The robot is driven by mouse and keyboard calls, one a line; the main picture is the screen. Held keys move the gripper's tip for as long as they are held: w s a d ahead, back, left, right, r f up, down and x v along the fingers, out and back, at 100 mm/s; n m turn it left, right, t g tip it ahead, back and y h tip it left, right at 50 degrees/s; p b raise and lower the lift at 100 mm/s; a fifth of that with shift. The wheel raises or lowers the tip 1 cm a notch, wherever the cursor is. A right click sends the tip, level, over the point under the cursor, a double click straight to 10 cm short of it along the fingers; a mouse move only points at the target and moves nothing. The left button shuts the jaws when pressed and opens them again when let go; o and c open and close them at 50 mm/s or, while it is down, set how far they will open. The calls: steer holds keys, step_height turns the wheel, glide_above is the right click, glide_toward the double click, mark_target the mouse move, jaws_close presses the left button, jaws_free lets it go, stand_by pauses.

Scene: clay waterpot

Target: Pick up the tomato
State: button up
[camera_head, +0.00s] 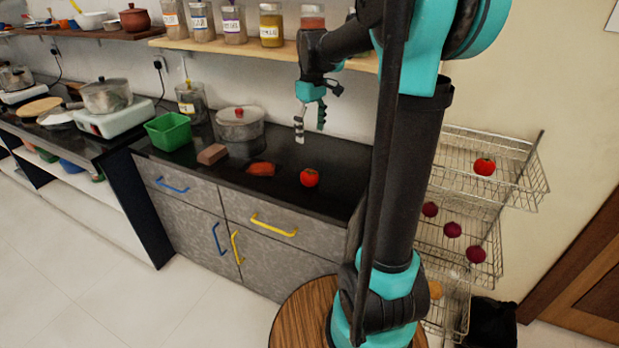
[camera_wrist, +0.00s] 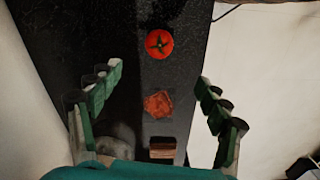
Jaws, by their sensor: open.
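A red tomato (camera_head: 309,177) rests on the black countertop near its front edge. It also shows in the wrist view (camera_wrist: 159,44), with its green stem end facing the camera, beyond the fingertips and roughly midway between them. My gripper (camera_head: 309,133) is above the counter, higher than the tomato and apart from it, fingers pointing down. In the wrist view my gripper (camera_wrist: 158,80) has its two fingers spread wide with nothing between them. A second tomato (camera_head: 484,166) sits in the top basket of the wire rack at the right.
On the counter (camera_head: 340,158) are a reddish-orange piece (camera_head: 261,169), a brown block (camera_head: 212,154), a green basket (camera_head: 169,131) and a lidded pot (camera_head: 240,124). A shelf (camera_head: 225,46) with jars is above. A wire rack (camera_head: 480,205) with dark red round items stands right.

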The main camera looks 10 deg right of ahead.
glide_above(311, 173)
steer(key=f, duration=1)
steer(key=shift+w+a+f, duration=0.1)
steer(key=shift+w+f, duration=0.1)
steer(key=shift+f, duration=0.1)
steer(key=shift+s+f, duration=0.15)
steer(key=shift+f, duration=2.9)
steer(key=shift+c, duration=0.4)
steer(key=c, duration=1.2)
